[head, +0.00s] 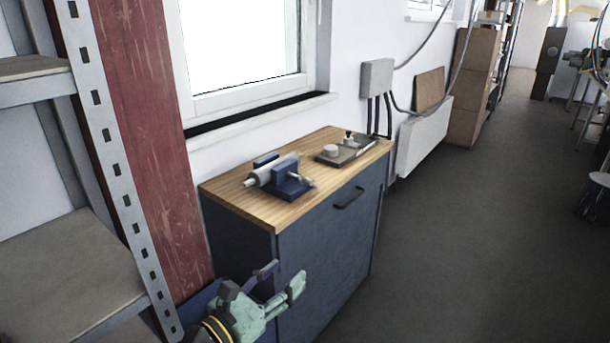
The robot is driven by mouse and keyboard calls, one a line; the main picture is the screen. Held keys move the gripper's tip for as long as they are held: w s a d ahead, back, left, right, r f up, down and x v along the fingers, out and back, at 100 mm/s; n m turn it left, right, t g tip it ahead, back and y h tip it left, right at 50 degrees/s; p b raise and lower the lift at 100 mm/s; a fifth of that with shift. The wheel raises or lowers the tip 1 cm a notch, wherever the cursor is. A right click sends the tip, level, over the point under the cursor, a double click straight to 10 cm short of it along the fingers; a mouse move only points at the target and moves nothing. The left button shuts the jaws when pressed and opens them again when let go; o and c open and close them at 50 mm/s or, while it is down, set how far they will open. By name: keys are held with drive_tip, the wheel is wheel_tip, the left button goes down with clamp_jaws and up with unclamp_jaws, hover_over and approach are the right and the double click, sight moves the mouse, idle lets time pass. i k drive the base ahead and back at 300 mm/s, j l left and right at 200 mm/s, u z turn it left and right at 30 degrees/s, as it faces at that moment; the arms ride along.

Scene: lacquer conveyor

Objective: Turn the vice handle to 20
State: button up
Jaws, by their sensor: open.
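A small vice (283,179) with a dark blue base and a grey body sits on the wooden top of a dark blue cabinet (325,255). A blue bar lies along the vice's upper left side. A small rod shows at its left end, but I cannot tell whether this is the handle, and no scale or number can be read. My gripper (279,280) is green, open and empty. It is in front of the cabinet's near left corner, lower in the picture than the vice and apart from it.
A dark tray (346,152) with a round light piece and small parts lies right of the vice. A metal shelf rack (120,170) and a red post (150,130) stand at the left. A window sill (262,118) runs behind the cabinet.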

sight(306, 180)
drive_tip(key=i+j, duration=0.15)
drive_tip(key=i, duration=0.8)
